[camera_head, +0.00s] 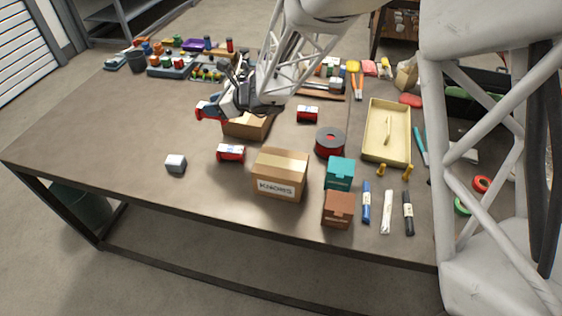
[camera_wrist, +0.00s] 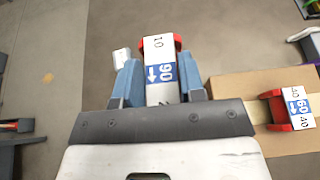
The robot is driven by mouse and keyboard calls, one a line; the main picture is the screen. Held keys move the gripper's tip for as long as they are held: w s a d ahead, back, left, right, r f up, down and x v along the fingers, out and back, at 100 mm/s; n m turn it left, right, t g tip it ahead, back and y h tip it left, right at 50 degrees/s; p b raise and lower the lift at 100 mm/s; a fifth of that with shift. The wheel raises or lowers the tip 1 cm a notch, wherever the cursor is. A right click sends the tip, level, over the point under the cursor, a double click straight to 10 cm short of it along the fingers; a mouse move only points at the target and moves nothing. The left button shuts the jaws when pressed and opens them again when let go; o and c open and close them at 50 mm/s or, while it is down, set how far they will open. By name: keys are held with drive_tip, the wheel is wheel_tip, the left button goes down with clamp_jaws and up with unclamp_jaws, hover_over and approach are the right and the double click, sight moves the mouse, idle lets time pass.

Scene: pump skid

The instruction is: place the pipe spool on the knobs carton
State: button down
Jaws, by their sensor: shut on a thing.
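My gripper (camera_head: 218,106) is shut on a pipe spool (camera_head: 203,111), a white body with red ends, held up over the left part of the table. In the wrist view the held spool (camera_wrist: 160,70) sits between the blue fingers, its label reading 10 and 90. The knobs carton (camera_head: 280,175) is a brown box with a white KNOBS label, standing near the front edge, to the right of and nearer than my gripper. Its taped top looks bare. Other red-and-white spools stand on the table: one left of the carton (camera_head: 231,153), one farther back (camera_head: 307,114).
Another brown carton (camera_head: 246,127) stands just below my gripper, partly hidden by it. A grey cube (camera_head: 175,163) lies at left. A red-black reel (camera_head: 329,143), teal box (camera_head: 340,173) and brown box (camera_head: 338,209) crowd the knobs carton's right. The table's left is mostly clear.

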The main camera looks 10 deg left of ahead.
drive_tip(key=s+d, duration=1.1)
drive_tip(key=d, duration=0.4)
drive_tip(key=s+d+r, duration=0.1)
drive_tip(key=s+d, duration=1)
drive_tip(key=d, duration=0.5)
drive_tip(key=shift+d+r, duration=0.15)
drive_tip(key=shift+d, duration=0.05)
drive_tip(key=shift+w, duration=0.1)
hover_over(285, 163)
drive_tip(key=shift+f, duration=0.75)
drive_tip(key=shift+f, duration=1.7)
drive_tip(key=shift+f, duration=0.15)
